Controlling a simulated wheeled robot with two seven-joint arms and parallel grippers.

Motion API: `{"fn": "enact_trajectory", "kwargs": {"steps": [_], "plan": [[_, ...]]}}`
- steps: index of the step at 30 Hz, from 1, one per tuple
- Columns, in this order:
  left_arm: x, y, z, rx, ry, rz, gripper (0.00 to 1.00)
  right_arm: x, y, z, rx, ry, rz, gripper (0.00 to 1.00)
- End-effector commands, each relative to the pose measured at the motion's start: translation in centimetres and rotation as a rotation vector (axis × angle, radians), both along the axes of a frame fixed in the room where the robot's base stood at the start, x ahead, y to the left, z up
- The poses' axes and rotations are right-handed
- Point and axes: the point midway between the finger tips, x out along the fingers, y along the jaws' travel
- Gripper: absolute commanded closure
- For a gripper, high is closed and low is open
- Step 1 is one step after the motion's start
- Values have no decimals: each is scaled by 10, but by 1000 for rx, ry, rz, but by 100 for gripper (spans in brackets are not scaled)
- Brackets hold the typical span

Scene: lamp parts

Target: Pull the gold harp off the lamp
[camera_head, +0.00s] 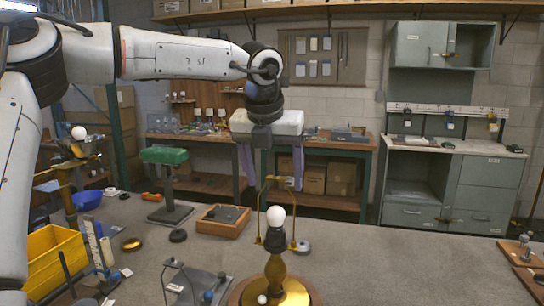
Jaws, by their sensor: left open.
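My left gripper (272,186) points down over the lamp. Its two purplish fingers are wide open and appear on either side of the harp's top. I cannot tell whether they touch it. My right gripper is not in view.
A wooden tray (223,228) and a green-topped stand (165,180) lie left of the lamp. A yellow bin (52,262) is at far left. A wire rack with knobs (195,285) stands close left of the base. The table right of the lamp is mostly clear.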

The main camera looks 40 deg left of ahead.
Motion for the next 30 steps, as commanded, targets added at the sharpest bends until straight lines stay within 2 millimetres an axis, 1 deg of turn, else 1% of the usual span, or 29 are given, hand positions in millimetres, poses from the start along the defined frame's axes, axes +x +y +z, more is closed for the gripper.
{"fn": "enact_trajectory", "kwargs": {"steps": [3,6,14,15,17,21,22,26,27,29,30], "plan": [[4,2,-11,-1,2,1,28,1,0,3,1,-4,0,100],[5,3,-15,-1,-1,1,28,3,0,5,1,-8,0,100],[6,3,-16,0,0,1,28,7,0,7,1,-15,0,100],[6,3,-16,0,0,1,32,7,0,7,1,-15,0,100],[6,3,-16,0,0,1,42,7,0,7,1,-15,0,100],[6,3,-16,0,0,1,65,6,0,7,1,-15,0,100],[6,3,-16,0,0,1,68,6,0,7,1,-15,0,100],[6,3,-16,0,0,1,69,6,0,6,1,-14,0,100],[6,3,-16,0,0,1,52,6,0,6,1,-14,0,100],[6,3,-16,0,0,1,62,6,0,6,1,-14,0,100],[6,3,-16,0,0,1,69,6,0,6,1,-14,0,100]]}}
